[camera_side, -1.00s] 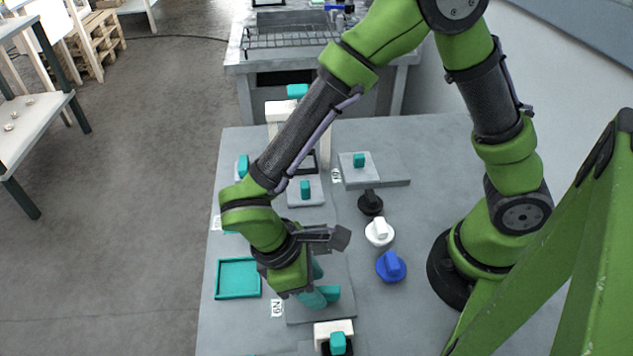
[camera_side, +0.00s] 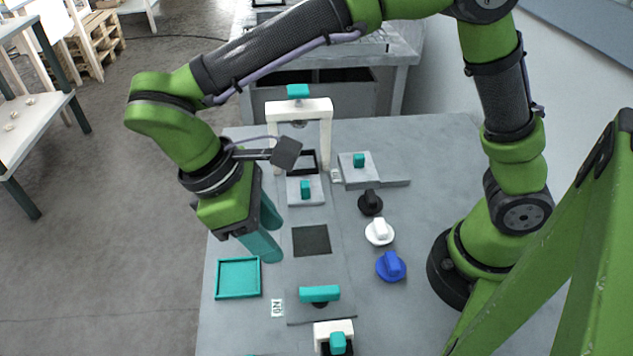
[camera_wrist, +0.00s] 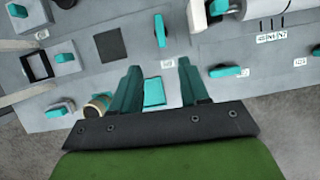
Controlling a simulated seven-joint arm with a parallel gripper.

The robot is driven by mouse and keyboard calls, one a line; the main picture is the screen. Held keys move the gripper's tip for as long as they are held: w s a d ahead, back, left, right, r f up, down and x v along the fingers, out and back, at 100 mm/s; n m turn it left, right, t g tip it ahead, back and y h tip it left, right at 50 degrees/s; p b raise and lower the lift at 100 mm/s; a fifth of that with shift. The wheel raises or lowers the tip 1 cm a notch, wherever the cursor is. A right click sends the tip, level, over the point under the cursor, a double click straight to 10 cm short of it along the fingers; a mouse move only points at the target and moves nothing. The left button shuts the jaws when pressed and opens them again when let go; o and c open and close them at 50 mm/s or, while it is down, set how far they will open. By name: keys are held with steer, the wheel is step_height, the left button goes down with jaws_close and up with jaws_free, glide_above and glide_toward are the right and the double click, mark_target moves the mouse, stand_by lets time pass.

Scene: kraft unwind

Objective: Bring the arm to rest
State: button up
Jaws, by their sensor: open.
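My gripper (camera_side: 276,240) is open and empty, raised above the left part of the table, near the teal tray (camera_side: 238,278). In the wrist view, its two teal fingers (camera_wrist: 160,66) stand apart, with the tray (camera_wrist: 154,93) visible below between them. The teal bar handle (camera_side: 320,293) on its grey plate is at the front, clear of the fingers. It also shows in the wrist view (camera_wrist: 160,30). My forearm reaches out to the left, over the back of the table.
A white arch (camera_side: 299,107) with a teal top stands behind. Black (camera_side: 370,202), white (camera_side: 379,231) and blue (camera_side: 391,266) knobs line the right. A dark square (camera_side: 311,240) lies mid-table. A tan-banded round piece (camera_wrist: 99,103) sits beside the tray in the wrist view.

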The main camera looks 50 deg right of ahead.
steer(key=d+r+m+t+y, duration=0.2)
steer(key=d+m+t, duration=0.3)
steer(key=d, duration=0.6)
steer(key=s+d+r+m+t+y, duration=0.1)
steer(key=d+r+m+t+y, duration=0.2)
steer(key=d+m, duration=0.4)
steer(key=d+r+t, duration=0.1)
steer(key=d+t, duration=0.1)
steer(key=d, duration=0.3)
steer(key=shift+r+t, duration=0.2)
steer(key=shift+t, duration=0.1)
steer(key=shift+o, duration=0.2)
steer(key=shift+d+m, duration=0.1)
steer(key=shift+m, duration=0.2)
